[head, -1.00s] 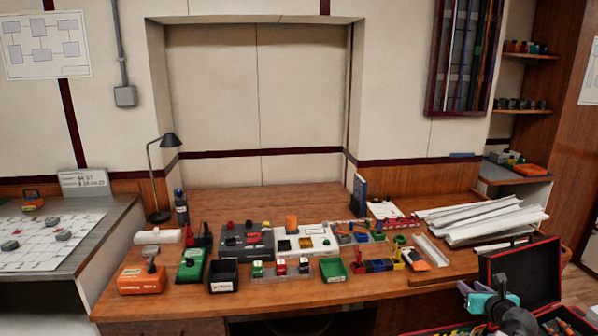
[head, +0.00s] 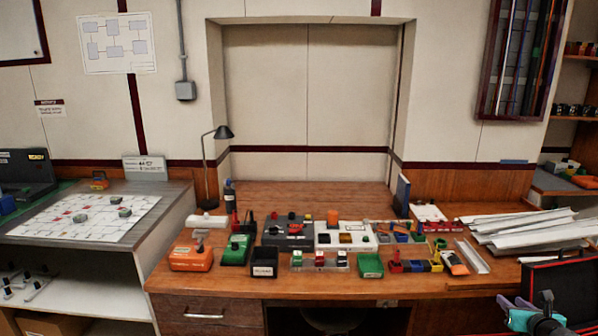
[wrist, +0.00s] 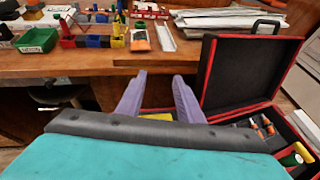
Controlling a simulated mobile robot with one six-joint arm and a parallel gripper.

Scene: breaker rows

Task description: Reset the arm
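My gripper (wrist: 158,76) shows in the wrist view as two purple fingers standing apart, with nothing between them. In the head view, part of my arm with a teal section shows at the bottom right corner, in front of the desk's right end. The fingers are in front of the desk's front edge and left of an open black case with red edges (wrist: 245,65). The case also shows in the head view (head: 562,292), partly hidden by my arm. I cannot see a thing held.
The wooden desk (head: 215,285) holds several boxes, bins and breaker parts. White trunking pieces (head: 530,230) lie at its right, and a black lamp (head: 223,132) stands at its back left. A side bench (head: 95,240) with a white sheet is at the left.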

